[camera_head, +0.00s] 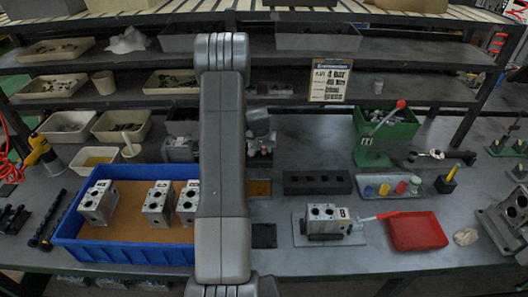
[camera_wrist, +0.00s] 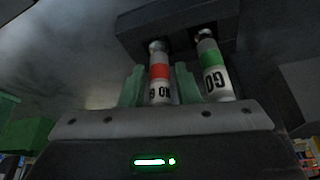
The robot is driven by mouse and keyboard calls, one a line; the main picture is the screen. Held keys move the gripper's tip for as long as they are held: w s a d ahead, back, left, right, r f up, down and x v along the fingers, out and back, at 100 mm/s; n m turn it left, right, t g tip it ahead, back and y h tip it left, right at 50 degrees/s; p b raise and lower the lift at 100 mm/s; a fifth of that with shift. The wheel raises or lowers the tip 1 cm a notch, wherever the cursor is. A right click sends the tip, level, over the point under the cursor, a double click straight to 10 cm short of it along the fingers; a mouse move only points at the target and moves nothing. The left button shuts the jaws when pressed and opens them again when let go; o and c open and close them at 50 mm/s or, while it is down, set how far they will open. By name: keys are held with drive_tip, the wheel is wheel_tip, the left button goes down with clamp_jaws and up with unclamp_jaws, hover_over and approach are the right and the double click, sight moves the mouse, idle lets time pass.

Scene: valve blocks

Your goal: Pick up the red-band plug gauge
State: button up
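In the wrist view, the red-band plug gauge (camera_wrist: 160,75) has a pale handle marked NO GO. Its far end meets a dark block (camera_wrist: 180,22). My gripper (camera_wrist: 160,87) has one green fingertip on each side of this gauge, very close to it. I cannot tell whether the fingers press on it. The green-band plug gauge (camera_wrist: 213,70), marked GO, stands just right of the right fingertip, at the same block. In the head view, my arm crosses the middle of the bench, and neither my fingertips nor the two gauges can be made out.
A blue bin (camera_head: 125,254) with several metal valve blocks is at the left. A valve block (camera_head: 328,222) sits on a plate right of my arm, beside a red tray (camera_head: 417,232). A black block with holes (camera_head: 317,183) and a green bin (camera_head: 390,130) lie behind.

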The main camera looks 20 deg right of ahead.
drive_tip(key=shift+c, duration=0.4)
clamp_jaws()
